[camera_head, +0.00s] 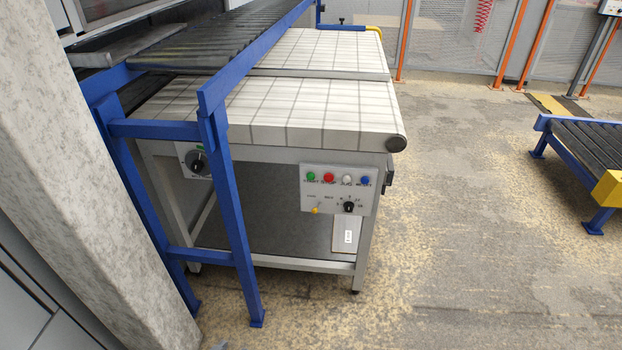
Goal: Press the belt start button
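A light grey control panel (328,194) is mounted on the near side of the belt conveyor, below its right end. Its top row holds a green button (311,176), a red button (328,177), a white button (347,179) and a blue button (365,181). Below them are a small yellow switch (316,210) and a black knob (349,207). The button labels are too small to read. The white belt (290,105) has a dark grid and is bare. Neither of my grippers shows in the head view.
A blue frame (240,220) with a roller conveyor stands before the belt's left part. A concrete pillar (80,170) fills the left foreground. A second roller conveyor (590,150) stands at the right. The floor (460,240) between is clear. Mesh fencing with orange posts runs behind.

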